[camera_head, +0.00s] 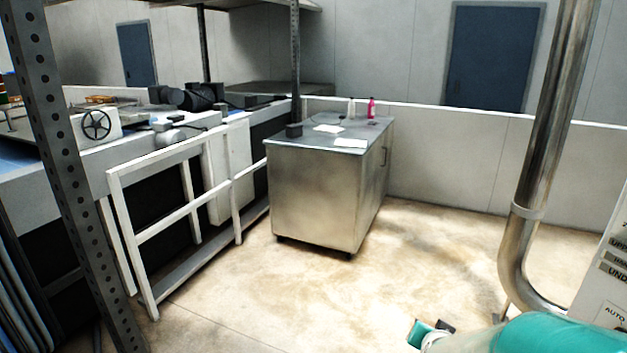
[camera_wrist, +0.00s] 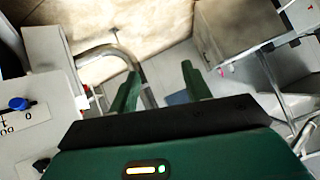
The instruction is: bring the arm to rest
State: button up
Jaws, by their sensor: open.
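My gripper (camera_wrist: 158,84) shows in the wrist view with its two dark green fingers spread apart. In the head view, teal and white parts of my own arm show at the bottom right edge. I cannot make out the fingers there. The arm appears to touch nothing, but its lower part is cut off by the frame.
A control panel (camera_head: 606,290) and a steel pipe (camera_head: 545,120) stand close to my arm at the right. A steel cabinet (camera_head: 315,200) stands mid-room, holding bottles and papers. A white railing (camera_head: 150,230) fronts the machine at left. The floor (camera_head: 400,270) between is clear.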

jog(key=s+a+r+n+g+y, duration=0.2)
jog(key=s+a+r+n+y, duration=0.3)
jog(key=a+r, duration=0.45)
jog(key=s+a+r+n+g+h, duration=0.1)
jog(key=s+a+r+n+g, duration=0.1)
jog(key=s, duration=1)
notch_tip(320, 180, up, 2)
jog(key=shift+s+a+r+n, duration=0.15)
jog(key=shift+s+a+n, duration=0.2)
jog(key=shift+a, duration=0.5)
jog(key=shift+w, duration=0.1)
jog(key=shift+c, duration=1.3)
jog(key=shift+d, duration=0.2)
